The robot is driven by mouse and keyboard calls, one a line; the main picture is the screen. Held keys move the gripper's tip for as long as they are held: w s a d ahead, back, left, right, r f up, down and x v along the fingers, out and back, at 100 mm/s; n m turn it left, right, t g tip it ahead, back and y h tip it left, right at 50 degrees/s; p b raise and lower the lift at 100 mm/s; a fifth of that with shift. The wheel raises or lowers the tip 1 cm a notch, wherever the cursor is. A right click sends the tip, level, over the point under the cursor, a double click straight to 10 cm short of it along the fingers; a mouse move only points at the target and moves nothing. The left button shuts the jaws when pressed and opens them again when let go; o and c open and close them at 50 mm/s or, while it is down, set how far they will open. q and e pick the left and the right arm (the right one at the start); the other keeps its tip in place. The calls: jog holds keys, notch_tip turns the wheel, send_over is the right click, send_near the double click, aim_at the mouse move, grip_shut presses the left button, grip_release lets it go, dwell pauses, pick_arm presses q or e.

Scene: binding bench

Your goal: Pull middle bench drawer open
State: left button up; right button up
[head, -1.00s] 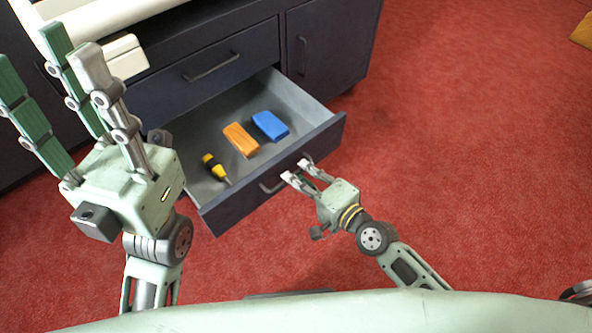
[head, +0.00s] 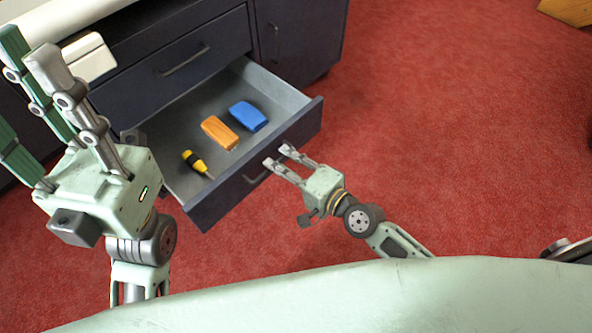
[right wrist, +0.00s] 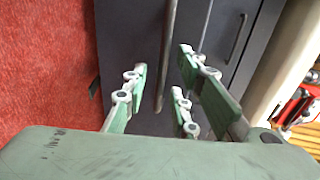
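The middle bench drawer (head: 216,200) stands well open below a shut drawer, its inside visible in the head view. Its dark bar handle (head: 254,178) is on the front; part of it is hidden behind my right fingers. My right gripper (head: 278,157) is at the handle, its fingers apart. In the right wrist view the handle (right wrist: 168,50) runs between the spread fingers of the right gripper (right wrist: 162,65), with gaps on both sides. My left gripper (head: 28,50) is raised at the left, fingers spread and empty.
The open drawer holds an orange block (head: 219,132), a blue block (head: 248,116) and a yellow-and-black screwdriver (head: 197,163). The shut upper drawer (head: 170,75) and a cabinet door (head: 300,35) are behind. Red carpet (head: 430,130) to the right is clear.

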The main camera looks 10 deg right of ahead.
jog(key=v, duration=1.1)
jog(key=shift+s+d, duration=0.2)
jog(key=shift+s, duration=0.05)
